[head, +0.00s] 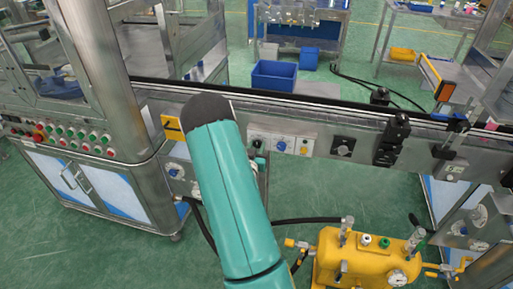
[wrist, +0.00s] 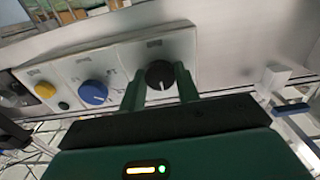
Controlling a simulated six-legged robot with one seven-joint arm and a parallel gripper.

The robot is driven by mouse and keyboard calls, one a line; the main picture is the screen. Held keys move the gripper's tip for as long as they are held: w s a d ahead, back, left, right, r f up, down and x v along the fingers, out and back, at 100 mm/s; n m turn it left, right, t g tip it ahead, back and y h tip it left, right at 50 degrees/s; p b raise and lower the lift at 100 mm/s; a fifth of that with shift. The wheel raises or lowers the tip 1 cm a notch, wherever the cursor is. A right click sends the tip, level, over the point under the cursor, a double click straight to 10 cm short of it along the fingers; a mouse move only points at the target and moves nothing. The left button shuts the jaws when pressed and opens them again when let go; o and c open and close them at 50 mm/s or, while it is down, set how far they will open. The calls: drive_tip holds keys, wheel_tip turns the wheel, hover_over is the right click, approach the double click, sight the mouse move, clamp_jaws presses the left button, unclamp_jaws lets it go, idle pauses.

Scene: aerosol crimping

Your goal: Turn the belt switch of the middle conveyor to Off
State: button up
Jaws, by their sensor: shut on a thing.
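A black rotary knob (wrist: 160,75) with a white pointer line sits on a light panel (wrist: 120,60) in the wrist view. My gripper (wrist: 161,83) has its two green fingers on either side of this knob and is shut on it. The knob's pointer line is toward the gripper's palm side of the picture. Printing above the knob is too blurred to read. In the head view my teal arm covers most of the gripper; the panel (head: 293,139) shows just right of the arm, on the conveyor's front rail.
Another dark knob (head: 343,146) and black fittings (head: 392,140) are farther right on the rail. A yellow machine (head: 365,262) stands below right.

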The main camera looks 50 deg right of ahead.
drive_tip(key=n, duration=0.4)
drive_tip(key=shift+a+n, duration=0.1)
drive_tip(key=shift+n, duration=0.3)
drive_tip(key=n, duration=0.4)
drive_tip(key=shift+n, duration=0.4)
drive_tip(key=shift+s, duration=0.1)
drive_tip(key=o, duration=1)
drive_tip(key=v, duration=1.3)
drive_tip(key=shift+s+a, duration=0.15)
drive_tip(key=shift+a, duration=0.15)
